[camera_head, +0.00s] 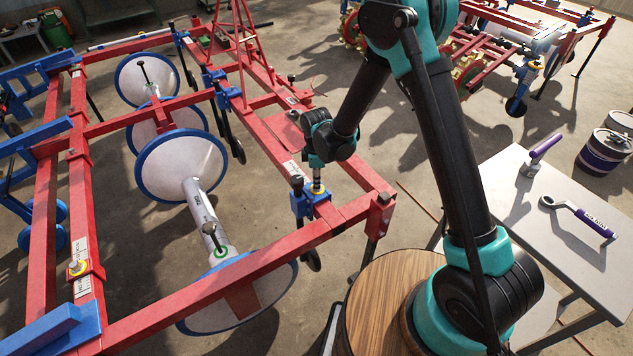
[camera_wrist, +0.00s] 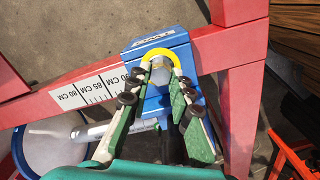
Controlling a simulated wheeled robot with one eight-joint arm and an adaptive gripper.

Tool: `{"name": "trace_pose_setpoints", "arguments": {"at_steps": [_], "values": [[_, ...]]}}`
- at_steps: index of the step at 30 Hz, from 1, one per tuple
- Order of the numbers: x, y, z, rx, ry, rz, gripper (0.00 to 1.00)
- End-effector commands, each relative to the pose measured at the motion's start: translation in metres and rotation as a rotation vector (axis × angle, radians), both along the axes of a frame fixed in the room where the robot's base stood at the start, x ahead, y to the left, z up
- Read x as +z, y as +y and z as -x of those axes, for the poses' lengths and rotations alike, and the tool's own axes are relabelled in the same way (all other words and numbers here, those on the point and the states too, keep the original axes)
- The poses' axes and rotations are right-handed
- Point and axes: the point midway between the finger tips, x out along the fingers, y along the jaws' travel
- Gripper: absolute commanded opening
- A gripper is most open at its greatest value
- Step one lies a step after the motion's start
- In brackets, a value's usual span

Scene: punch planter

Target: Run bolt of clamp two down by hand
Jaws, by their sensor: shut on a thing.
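My gripper (camera_wrist: 161,82) reaches down over the blue clamp (camera_wrist: 157,42) on the red beam in the wrist view. Its green and pale fingers are shut on the bolt (camera_wrist: 160,66), one on each side of the head. A yellow ring (camera_wrist: 148,55) surrounds the bolt on the clamp's top. In the head view my gripper (camera_head: 318,180) points down at the blue clamp (camera_head: 298,204) near the frame's right corner. The bolt is mostly hidden there. How far down the bolt sits cannot be told.
A scale (camera_wrist: 93,92) along the beam reads 80 to 90 CM. White discs with blue rims (camera_head: 180,165) hang inside the red frame (camera_head: 240,272).

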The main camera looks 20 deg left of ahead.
Motion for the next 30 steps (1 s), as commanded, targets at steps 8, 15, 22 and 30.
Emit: {"name": "trace_pose_setpoints", "arguments": {"at_steps": [8, 15, 22, 30], "values": [[0.0001, 0.0, -0.0001, -0.009, 0.0, 0.0, 0.0], [0.0002, 0.0001, -0.0004, -0.088, 0.0, 0.0, 0.0], [0.0002, 0.0002, -0.0008, -0.26, 0.0, 0.0, 0.0], [0.0002, 0.0002, -0.0015, -0.517, 0.0, 0.0, 0.0]]}}
